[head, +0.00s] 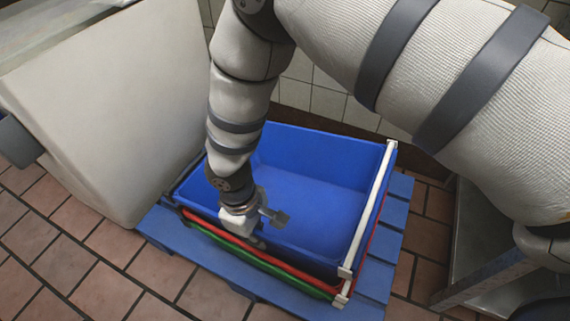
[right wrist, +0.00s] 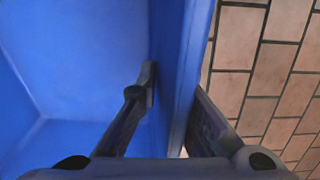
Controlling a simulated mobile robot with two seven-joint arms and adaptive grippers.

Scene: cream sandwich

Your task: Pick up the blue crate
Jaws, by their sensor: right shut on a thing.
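The blue crate (head: 315,202) sits on top of a red crate (head: 352,285) and a green crate (head: 291,270), all stacked on a blue pallet (head: 395,231). The blue crate looks empty and has a white strip along its right side. My right gripper (head: 261,233) is at the crate's near wall. In the right wrist view my right gripper (right wrist: 175,95) has one finger inside and one outside the blue crate's wall (right wrist: 181,70), shut on it. My left gripper is not in view.
A large pale box-like unit (head: 105,110) stands close at the left of the stack. A metal frame or table (head: 490,240) stands at the right. A tiled wall (head: 320,85) is behind. Brown floor tiles (head: 110,285) are clear in front.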

